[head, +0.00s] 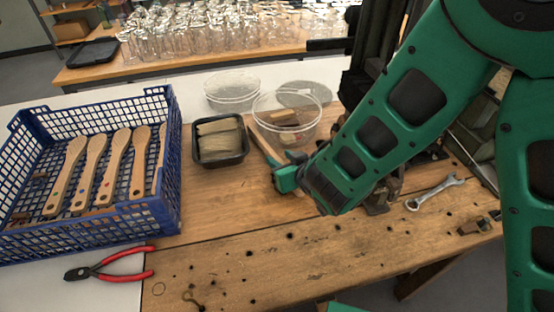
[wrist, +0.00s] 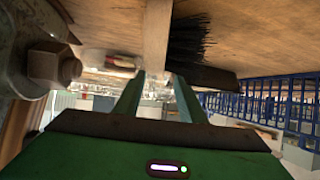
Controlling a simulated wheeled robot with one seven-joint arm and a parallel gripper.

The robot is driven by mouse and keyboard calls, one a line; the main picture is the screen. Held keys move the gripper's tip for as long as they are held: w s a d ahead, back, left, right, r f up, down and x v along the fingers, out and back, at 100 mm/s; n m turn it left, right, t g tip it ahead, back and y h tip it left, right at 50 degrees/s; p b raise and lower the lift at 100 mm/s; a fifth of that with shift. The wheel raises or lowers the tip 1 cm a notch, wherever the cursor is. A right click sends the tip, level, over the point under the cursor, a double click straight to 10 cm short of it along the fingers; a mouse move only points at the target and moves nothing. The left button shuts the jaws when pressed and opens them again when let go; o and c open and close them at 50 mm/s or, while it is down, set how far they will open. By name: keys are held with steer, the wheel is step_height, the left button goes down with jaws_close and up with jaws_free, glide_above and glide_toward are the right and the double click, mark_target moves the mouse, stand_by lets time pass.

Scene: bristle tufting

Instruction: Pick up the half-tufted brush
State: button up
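My gripper (wrist: 157,77) is low over the workbench, its two teal fingers apart. In the wrist view, a pale wooden strip (wrist: 155,35) runs from the top edge down toward the gap between the fingertips. In the head view, a slim wooden piece (head: 265,142) shows beside the teal fingers, left of my green wrist, which hides the rest. I take this to be the half-tufted brush. The black tray (head: 222,163) with tan bristle bundles (head: 219,138) is to its left.
A blue crate (head: 100,222) with several wooden brush handles (head: 114,165) stands at the left. Red-handled pliers (head: 112,268) lie in front of it. Clear bowls (head: 288,105) stand behind my gripper. A wrench (head: 433,192) lies at the right. The bench front is mostly clear.

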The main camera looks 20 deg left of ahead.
mark_target(275, 155)
steer(key=x, duration=0.4)
steer(key=shift+w+a+f, duration=0.15)
steer(key=shift+w+f, duration=0.1)
steer(key=shift+w, duration=0.05)
steer(key=shift+c, duration=0.3)
